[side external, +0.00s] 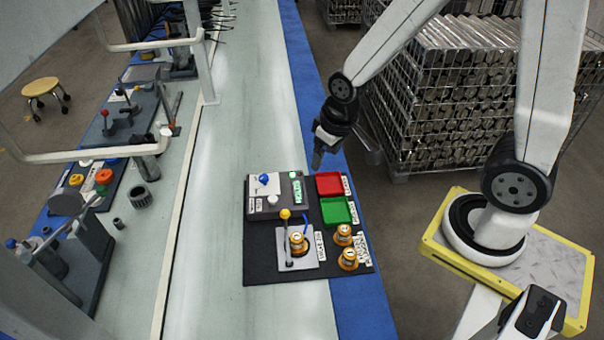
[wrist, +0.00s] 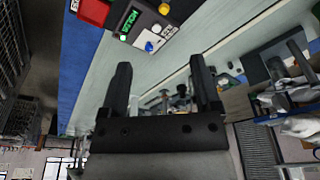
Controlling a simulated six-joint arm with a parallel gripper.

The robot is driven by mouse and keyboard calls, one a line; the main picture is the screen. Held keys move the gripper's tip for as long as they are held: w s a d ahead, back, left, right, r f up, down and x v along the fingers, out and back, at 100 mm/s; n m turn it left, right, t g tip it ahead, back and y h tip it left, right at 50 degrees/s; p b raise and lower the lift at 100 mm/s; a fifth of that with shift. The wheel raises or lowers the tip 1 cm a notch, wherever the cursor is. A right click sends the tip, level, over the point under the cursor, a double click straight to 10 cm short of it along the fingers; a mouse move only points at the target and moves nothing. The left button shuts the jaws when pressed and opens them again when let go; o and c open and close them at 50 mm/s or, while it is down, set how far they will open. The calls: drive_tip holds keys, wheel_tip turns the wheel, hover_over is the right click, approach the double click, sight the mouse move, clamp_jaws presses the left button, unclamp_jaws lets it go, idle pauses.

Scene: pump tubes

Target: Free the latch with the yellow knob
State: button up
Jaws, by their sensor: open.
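The latch is a lever with a yellow knob (side external: 285,214), standing upright on a light grey plate (side external: 283,262) on the black board. An orange and metal pump part (side external: 298,244) sits on that plate beside the lever. My gripper (side external: 317,160) is above the far end of the board, well apart from the yellow knob. In the wrist view my gripper (wrist: 160,85) has its two fingers spread with nothing between them.
A grey box with a blue knob (side external: 263,179) and a green display (side external: 296,188) stands at the board's far left. A red tray (side external: 329,184) and a green tray (side external: 338,210) lie to its right. Two orange parts (side external: 344,235) (side external: 348,259) stand near right. The bench left of the board is clear.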

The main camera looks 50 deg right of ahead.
drive_tip(key=w+f+g, duration=0.1)
drive_tip(key=w+f, duration=0.8)
drive_tip(key=m+g, duration=0.1)
drive_tip(key=m, duration=0.1)
hover_over(285, 213)
drive_tip(key=f, duration=1.4)
drive_tip(key=shift+w+d, duration=0.15)
drive_tip(key=shift+d, duration=0.05)
drive_tip(key=shift+w+f, duration=0.1)
drive_tip(key=shift+f, duration=0.4)
drive_tip(key=shift+f, duration=0.15)
drive_tip(key=shift+f, duration=3.75)
clamp_jaws()
